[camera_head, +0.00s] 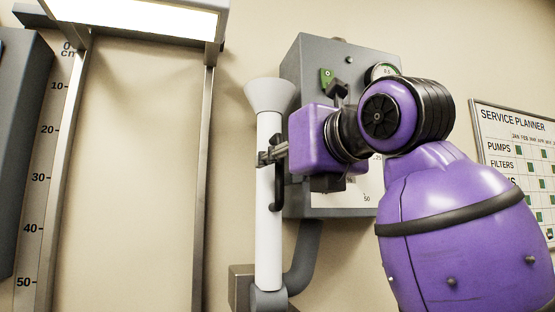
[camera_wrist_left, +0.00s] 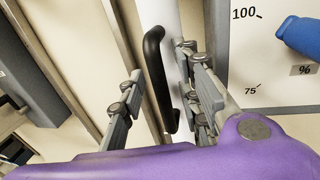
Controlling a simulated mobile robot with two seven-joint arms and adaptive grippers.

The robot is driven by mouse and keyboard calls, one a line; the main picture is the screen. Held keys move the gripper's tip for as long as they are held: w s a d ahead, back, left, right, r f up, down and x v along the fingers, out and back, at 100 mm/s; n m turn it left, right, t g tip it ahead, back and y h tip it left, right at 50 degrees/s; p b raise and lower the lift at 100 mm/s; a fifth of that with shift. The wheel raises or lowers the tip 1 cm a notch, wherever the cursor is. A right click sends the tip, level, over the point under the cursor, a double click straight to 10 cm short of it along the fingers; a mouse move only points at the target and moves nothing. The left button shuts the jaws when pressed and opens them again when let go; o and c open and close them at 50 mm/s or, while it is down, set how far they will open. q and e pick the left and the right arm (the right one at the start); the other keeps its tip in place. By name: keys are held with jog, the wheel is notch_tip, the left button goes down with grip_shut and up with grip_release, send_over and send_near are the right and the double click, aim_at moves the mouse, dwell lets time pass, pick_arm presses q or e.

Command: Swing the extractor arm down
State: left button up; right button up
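The extractor arm (camera_head: 269,210) is a white tube with a flared hood (camera_head: 269,94) on top. It stands upright, its lower end at a grey joint (camera_head: 268,298). Its black handle (camera_head: 279,186) is on the side facing the grey cabinet; the handle also shows in the left wrist view (camera_wrist_left: 155,75), beside the white tube (camera_wrist_left: 165,15). My left gripper (camera_head: 270,155) is at the tube, at the handle's upper part. In the left wrist view its fingers (camera_wrist_left: 162,100) are apart, with the handle between them; contact is not clear. My right gripper is not in view.
A grey cabinet (camera_head: 308,68) with a gauge (camera_head: 383,72) is behind my purple arm. A blue part (camera_wrist_left: 302,38) sits by its scale in the wrist view. A lamp frame (camera_head: 208,185) and a centimetre scale (camera_head: 52,180) are left; a planner board (camera_head: 500,118) is right.

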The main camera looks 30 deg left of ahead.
pick_arm(q)
jog(key=shift+c, duration=0.4)
grip_shut()
jog(key=shift+w+f, duration=0.1)
